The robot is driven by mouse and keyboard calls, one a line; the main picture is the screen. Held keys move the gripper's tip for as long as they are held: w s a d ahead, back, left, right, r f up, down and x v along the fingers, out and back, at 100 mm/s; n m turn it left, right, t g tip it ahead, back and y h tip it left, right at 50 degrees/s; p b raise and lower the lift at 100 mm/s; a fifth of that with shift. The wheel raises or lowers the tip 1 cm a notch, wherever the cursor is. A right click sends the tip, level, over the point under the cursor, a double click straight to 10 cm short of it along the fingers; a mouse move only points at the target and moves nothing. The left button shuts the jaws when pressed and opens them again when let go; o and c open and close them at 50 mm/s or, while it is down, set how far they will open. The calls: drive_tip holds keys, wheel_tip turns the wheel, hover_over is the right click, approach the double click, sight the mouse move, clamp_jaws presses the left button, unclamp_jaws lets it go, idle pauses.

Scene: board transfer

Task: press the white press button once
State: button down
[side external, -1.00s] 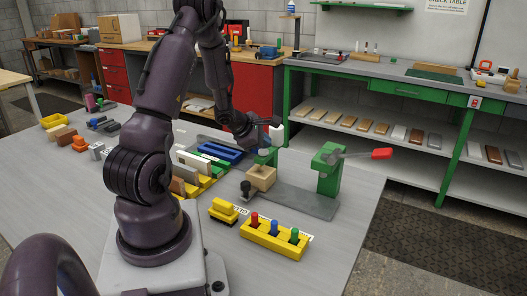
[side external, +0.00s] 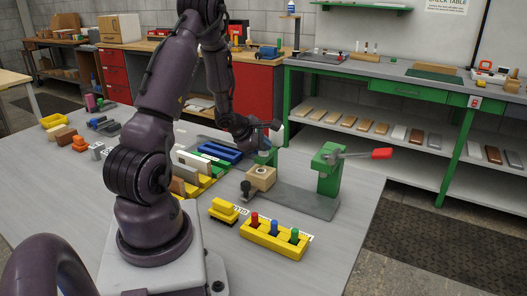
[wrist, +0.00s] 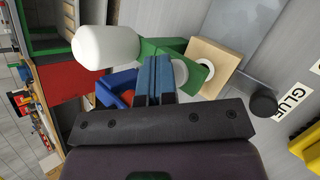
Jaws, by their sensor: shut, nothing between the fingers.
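The white press button (wrist: 105,47) shows in the wrist view as a large rounded white cap beside a green press bracket (wrist: 147,48). My gripper (wrist: 156,78) is shut and empty, its two blue-grey fingertips together. In that view the fingertips lie to the right of and below the cap, with a visible gap in the picture; the depth between them is unclear. In the side view my wrist is above the green press post (side external: 264,158) and mostly hides the cap. A wooden block (side external: 261,178) with a round white-rimmed hole sits beside the post.
A green stand (side external: 328,170) with a red-handled lever (side external: 381,154) rises at the right of the grey plate (side external: 310,204). A black knob (wrist: 263,103) stands near the wooden block. A yellow rack (side external: 272,240) with coloured pegs is in front. The table's right front is clear.

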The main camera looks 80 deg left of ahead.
drive_tip(key=shift+r, duration=0.9)
drive_tip(key=shift+r, duration=2.55)
